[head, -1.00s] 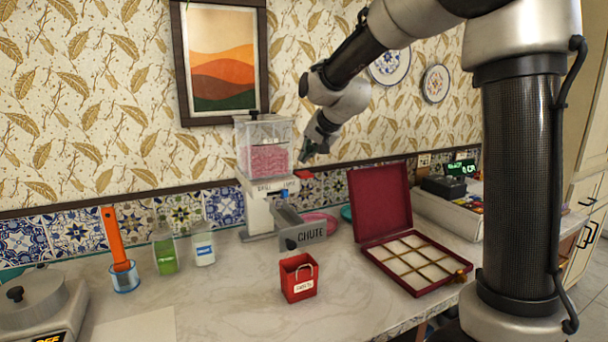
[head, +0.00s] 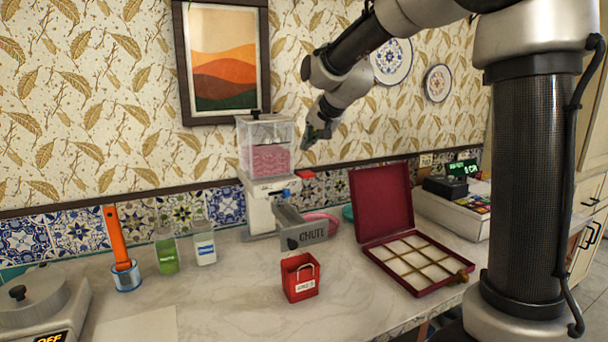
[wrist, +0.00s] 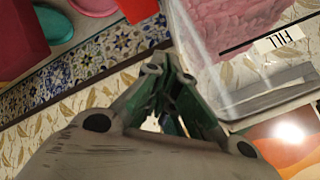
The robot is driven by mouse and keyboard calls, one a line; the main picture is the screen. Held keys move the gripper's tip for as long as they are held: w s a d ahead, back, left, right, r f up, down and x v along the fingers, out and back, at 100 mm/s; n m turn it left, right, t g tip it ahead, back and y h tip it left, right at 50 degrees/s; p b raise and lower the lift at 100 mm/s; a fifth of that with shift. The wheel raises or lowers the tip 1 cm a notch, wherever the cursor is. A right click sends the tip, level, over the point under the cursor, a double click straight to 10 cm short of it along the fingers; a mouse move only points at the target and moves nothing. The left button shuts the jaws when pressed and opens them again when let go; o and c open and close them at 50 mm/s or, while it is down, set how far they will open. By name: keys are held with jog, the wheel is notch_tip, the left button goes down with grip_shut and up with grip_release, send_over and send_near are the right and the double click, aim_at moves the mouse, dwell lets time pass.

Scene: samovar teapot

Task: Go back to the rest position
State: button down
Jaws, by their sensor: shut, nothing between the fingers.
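My gripper (head: 306,149) is raised in the air beside the clear dispenser bin (head: 266,146), which holds pink contents. It is shut and empty, with its tip pointing down and to the left in the head view. In the wrist view my gripper (wrist: 168,88) shows its green-tinted fingers drawn together, with the dispenser bin (wrist: 235,50) and its FILL label to the right. No task object is held.
A grey CHUTE (head: 306,235) juts from the dispenser over the counter. An open dark red box (head: 412,262) with compartments lies to the right. Two small jars and an orange-handled tool (head: 117,237) stand left.

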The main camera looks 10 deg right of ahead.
jog(key=shift+s+f, duration=0.1)
jog(key=s+f+n+g, duration=0.1)
jog(key=s+f+n, duration=0.1)
jog(key=s+f, duration=0.1)
jog(key=s+d+f+g, duration=0.1)
jog(key=s+f, duration=0.1)
jog(key=shift+f+n+g, duration=0.2)
jog(key=shift+n+g, duration=0.1)
jog(key=shift+n, duration=0.1)
jog(key=s+d+n+h, duration=0.1)
jog(key=s+d, duration=0.3)
jog(key=s, duration=0.7)
jog(key=s+d+f+n+g, duration=0.1)
jog(key=s+d, duration=0.3)
jog(key=s, duration=0.7)
jog(key=s+d+f+g+h, duration=0.1)
jog(key=s+d, duration=0.4)
jog(key=s, duration=0.7)
jog(key=shift+f+n+h, duration=0.25)
jog(key=shift+n+h, duration=0.05)
jog(key=shift+n, duration=0.1)
